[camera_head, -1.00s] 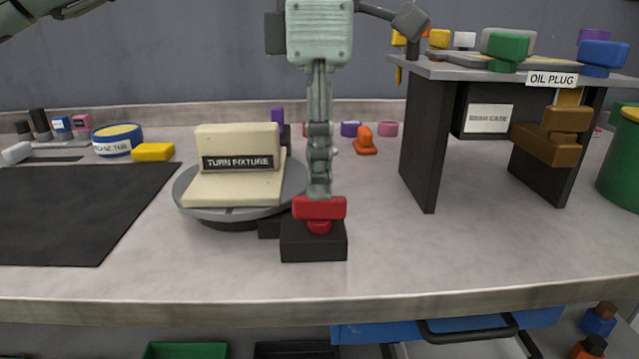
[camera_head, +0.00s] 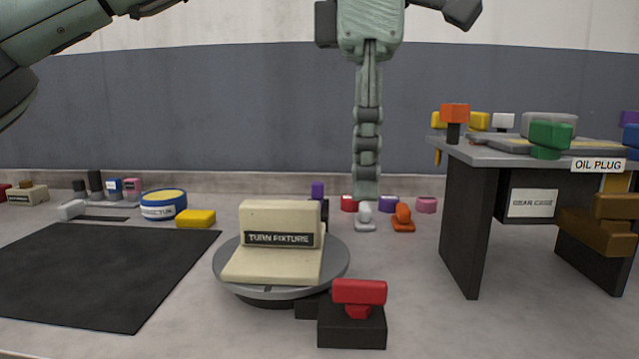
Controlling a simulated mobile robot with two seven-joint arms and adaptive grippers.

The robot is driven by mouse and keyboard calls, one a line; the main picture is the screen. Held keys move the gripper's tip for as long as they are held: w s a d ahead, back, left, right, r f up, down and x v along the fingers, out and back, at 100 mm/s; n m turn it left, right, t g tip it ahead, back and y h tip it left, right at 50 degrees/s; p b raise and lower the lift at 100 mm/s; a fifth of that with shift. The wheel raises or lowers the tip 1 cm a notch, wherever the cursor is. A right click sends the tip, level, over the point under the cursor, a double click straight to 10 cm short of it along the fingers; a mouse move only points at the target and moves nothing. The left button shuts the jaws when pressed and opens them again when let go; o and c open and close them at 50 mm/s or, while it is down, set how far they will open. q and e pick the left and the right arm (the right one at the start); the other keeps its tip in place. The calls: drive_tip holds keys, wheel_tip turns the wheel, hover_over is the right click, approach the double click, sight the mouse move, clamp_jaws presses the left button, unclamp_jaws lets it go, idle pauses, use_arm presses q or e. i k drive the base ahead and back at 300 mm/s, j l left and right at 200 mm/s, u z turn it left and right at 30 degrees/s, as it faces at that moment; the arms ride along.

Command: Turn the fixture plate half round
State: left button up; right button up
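The fixture is a cream stepped block labelled "TURN FIXTURE" (camera_head: 280,224), sitting on a round grey turntable plate (camera_head: 335,268). Its label and low step face me. A red T-shaped handle (camera_head: 359,292) stands on a black block (camera_head: 352,333) at the plate's front right.
A dark mat (camera_head: 90,275) lies at left, with a yellow block (camera_head: 196,218) and a blue-and-yellow tub (camera_head: 164,204) behind it. Small coloured parts (camera_head: 403,217) stand behind the plate. A raised stand (camera_head: 470,225) with parts on top blocks the right.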

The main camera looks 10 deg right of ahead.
sight(282, 250)
drive_tip(key=k, duration=1.5)
